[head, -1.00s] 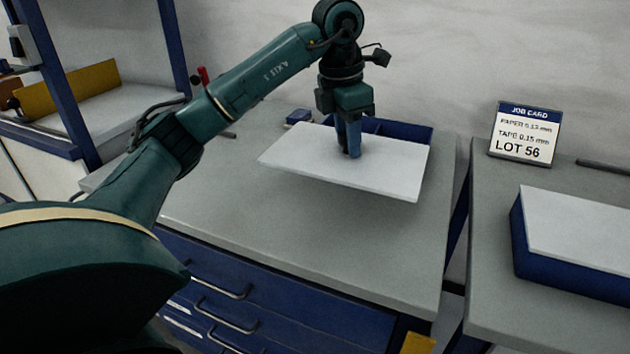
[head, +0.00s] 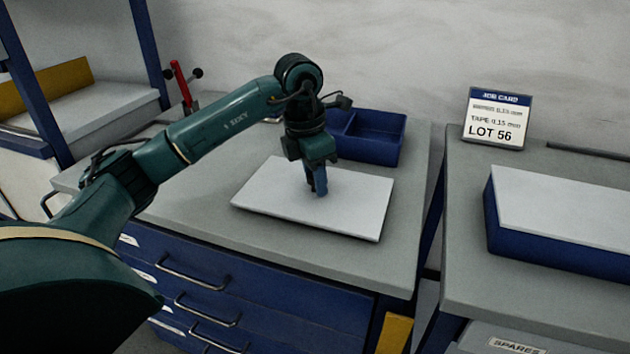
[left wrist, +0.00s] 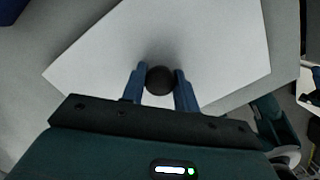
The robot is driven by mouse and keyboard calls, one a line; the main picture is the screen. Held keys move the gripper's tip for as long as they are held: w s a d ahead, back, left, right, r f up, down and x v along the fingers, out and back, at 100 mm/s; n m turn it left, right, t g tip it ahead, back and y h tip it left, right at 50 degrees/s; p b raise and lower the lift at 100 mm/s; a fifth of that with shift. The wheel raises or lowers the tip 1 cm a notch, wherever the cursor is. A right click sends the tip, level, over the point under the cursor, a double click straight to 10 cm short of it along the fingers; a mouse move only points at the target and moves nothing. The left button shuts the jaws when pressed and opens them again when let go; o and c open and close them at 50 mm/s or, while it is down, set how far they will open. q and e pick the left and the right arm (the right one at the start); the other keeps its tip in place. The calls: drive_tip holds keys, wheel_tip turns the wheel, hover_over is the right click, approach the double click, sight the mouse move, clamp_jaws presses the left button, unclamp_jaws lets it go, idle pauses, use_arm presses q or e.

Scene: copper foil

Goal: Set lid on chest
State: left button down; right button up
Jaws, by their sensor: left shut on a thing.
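The lid (head: 350,205) is a flat white panel with a dark round knob (left wrist: 160,80). My left gripper (head: 318,190) is shut on the knob, with one blue finger on each side of it in the left wrist view. The lid is at or just above the grey bench top; I cannot tell if it touches. An open blue box (head: 385,152) with a divider, which may be the chest, stands behind the lid, apart from it. The fingers hide the knob in the head view. My right gripper is not in view.
A blue box with a white top (head: 500,225) sits on the right bench (head: 465,270), across a gap. A job card (head: 496,118) stands behind it. The left bench (head: 190,225) has free room left of the lid. A red-handled tool (head: 181,82) stands at the back left.

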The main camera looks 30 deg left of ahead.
use_arm(q)
drive_tip(key=shift+f, duration=0.45)
drive_tip(key=shift+f, duration=0.15)
drive_tip(key=c, duration=1.1)
unclamp_jaws()
drive_tip(key=shift+o, duration=0.2)
